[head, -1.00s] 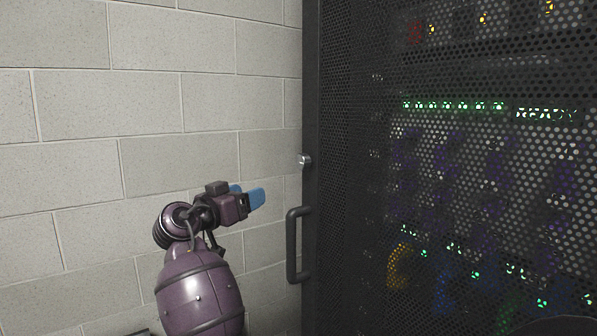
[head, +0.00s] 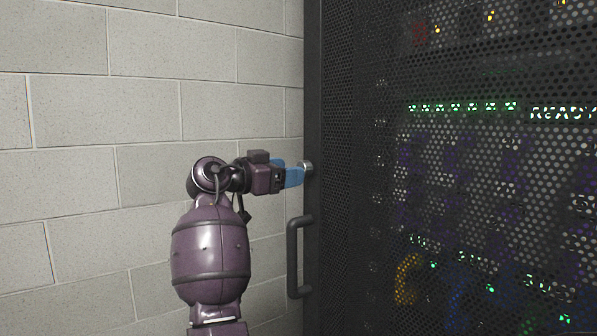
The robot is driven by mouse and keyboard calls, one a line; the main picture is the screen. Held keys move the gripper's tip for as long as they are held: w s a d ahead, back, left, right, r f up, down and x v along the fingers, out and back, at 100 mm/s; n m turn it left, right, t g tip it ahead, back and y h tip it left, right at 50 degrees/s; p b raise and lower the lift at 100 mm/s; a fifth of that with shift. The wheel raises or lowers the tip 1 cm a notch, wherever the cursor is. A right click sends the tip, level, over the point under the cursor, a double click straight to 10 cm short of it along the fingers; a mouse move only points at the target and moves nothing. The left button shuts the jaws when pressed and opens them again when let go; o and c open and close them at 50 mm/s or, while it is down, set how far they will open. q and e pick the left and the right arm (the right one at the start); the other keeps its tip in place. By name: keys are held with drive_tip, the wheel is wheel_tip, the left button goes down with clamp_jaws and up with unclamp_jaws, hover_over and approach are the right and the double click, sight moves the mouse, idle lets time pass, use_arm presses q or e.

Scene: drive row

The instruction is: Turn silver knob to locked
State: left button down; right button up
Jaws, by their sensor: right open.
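The silver knob (head: 308,168) is small and round and sits on the left edge frame of the black rack door (head: 350,220), above the door's handle. My right gripper (head: 291,174) has blue fingertips and is at the knob's left side. The fingertips overlap the knob's left part in the picture. I cannot tell whether they touch it or lie around it. The jaws are open. The knob's turn position is too small to read. My left gripper is not in view.
A black vertical bar handle (head: 293,257) stands out from the door's left edge, just below the knob. Behind the mesh, lights and cables show. A pale block wall (head: 150,120) fills the left side. There is free room in front of the wall.

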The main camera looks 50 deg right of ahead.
sight(308, 168)
drive_tip(key=shift+x, duration=1.95)
drive_tip(key=c, duration=0.9)
